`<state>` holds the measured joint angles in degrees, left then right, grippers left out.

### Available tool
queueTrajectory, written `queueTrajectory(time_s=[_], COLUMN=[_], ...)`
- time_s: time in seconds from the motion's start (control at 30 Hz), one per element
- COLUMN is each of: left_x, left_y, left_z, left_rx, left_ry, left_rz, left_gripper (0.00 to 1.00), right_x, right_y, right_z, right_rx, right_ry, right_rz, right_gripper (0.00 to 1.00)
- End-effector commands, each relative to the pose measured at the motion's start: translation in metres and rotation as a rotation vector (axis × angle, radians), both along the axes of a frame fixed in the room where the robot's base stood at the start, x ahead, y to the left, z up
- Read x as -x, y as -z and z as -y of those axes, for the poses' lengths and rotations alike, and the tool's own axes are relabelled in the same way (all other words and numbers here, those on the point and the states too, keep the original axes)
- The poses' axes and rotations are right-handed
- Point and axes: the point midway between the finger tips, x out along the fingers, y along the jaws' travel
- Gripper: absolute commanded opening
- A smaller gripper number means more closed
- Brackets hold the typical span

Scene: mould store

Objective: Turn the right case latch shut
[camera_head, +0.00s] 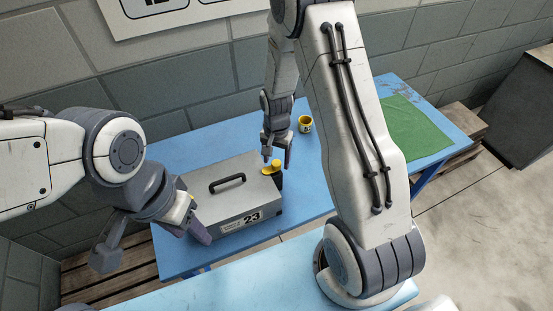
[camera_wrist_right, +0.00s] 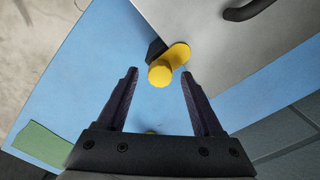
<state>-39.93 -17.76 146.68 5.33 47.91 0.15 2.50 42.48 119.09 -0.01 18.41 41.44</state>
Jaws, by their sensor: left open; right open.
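The grey case (camera_head: 237,192) stands on the blue table with its lid down, a black handle on top and a "23" label on its front. Its right latch (camera_head: 271,166) is yellow, at the case's right side. In the right wrist view the latch (camera_wrist_right: 178,54) shows as a flat yellow arm with a round knob, next to a black block at the lid's edge. My right gripper (camera_wrist_right: 160,73) is open, a finger on each side of the knob, with gaps; contact is not visible. My left gripper (camera_head: 152,243) is open at the case's front left corner, partly hiding that side.
A yellow cup (camera_head: 305,124) stands behind and right of the case. A green mat (camera_head: 408,127) lies on the table's right part. A grey block wall (camera_head: 190,75) runs behind the table. Blue table surface (camera_head: 312,180) is clear right of the case.

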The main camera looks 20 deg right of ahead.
Motion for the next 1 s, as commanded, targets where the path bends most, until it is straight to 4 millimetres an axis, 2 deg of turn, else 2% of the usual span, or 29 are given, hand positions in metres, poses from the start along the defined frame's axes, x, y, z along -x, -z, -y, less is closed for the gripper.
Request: queueTrajectory(time_s=[0.17, 0.4, 0.5, 0.7, 1.0], left_x=[0.000, 0.000, 0.000, 0.000, 0.000], left_y=[0.008, 0.016, 0.018, 0.020, 0.019], left_z=[0.000, 0.000, 0.000, 0.000, 0.000], left_rx=[0.000, 0.000, 0.000, 0.000, 0.000], left_ry=[0.000, 0.001, 0.001, 0.001, 0.001], left_rz=[0.000, 0.000, 0.000, 0.000, 0.000], left_gripper=[0.50, 0.50, 0.50, 0.50, 0.50], right_x=[-0.001, -0.002, -0.002, 0.000, 0.000], right_y=[-0.025, -0.072, -0.087, -0.100, -0.101], right_z=[0.000, 0.000, 0.001, 0.001, 0.001], right_rx=[0.000, 0.001, 0.001, 0.000, 0.001], right_ry=[0.000, 0.001, 0.001, 0.001, 0.001], right_rz=[0.007, 0.009, 0.008, 0.003, 0.002], right_gripper=[0.68, 0.68, 0.68, 0.68, 0.68])
